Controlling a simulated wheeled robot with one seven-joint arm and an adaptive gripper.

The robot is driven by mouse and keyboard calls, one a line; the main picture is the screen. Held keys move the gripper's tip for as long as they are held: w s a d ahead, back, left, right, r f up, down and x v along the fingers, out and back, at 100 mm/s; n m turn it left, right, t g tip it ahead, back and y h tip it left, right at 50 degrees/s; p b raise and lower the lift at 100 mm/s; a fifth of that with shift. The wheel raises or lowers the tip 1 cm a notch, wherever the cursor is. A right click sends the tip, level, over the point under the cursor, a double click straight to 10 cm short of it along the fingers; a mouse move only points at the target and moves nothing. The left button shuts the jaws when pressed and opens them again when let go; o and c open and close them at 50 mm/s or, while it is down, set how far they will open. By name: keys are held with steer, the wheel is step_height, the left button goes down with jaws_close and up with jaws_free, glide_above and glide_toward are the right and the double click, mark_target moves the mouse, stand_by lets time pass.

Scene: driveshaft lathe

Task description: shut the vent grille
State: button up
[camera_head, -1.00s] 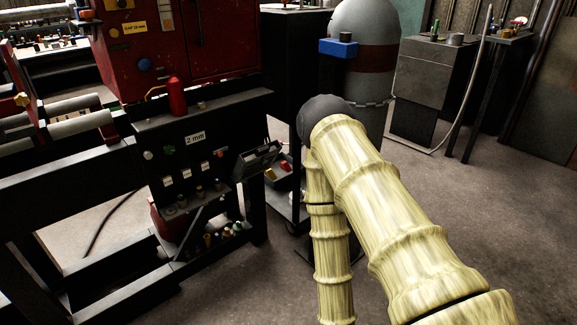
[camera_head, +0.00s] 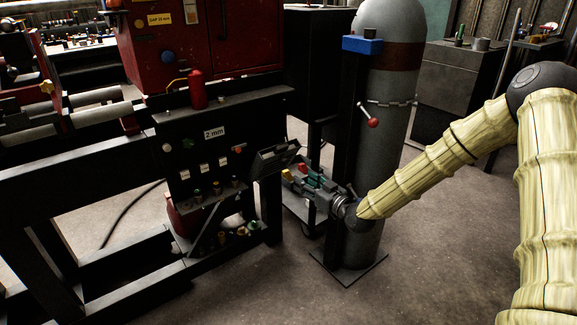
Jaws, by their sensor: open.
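A dark framed flap (camera_head: 275,157), which looks like the vent grille, stands out at a tilt from the right end of the black panel. A pale strip shows inside its frame. My gripper (camera_head: 302,180) is at the end of my cream-sleeved arm, just right of and below the flap, pointing left towards it. It is open, and I see nothing held in it. Its fingertips are small here and overlap the cart behind; a gap to the flap shows, and contact cannot be made out.
The black panel (camera_head: 200,150) carries knobs, labels and a "2 mm" sign. A grey cylinder (camera_head: 388,100) on a base plate stands close behind my gripper, with a red-knobbed lever (camera_head: 373,122). A red cabinet (camera_head: 225,40) is above. The floor in front is clear.

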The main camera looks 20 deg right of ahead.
mark_target(286, 161)
steer(key=shift+d+r+b+x, duration=0.25)
steer(key=shift+b+x, duration=0.35)
steer(key=shift+x, duration=1.25)
steer(key=shift+r+b+x, duration=0.35)
steer(key=shift+b+x, duration=0.3)
steer(key=shift+x, duration=1.2)
steer(key=shift+d+r+b+x, duration=0.2)
steer(key=shift+b+x, duration=0.4)
steer(key=shift+x, duration=1.25)
steer(key=shift+w, duration=0.2)
jaws_close()
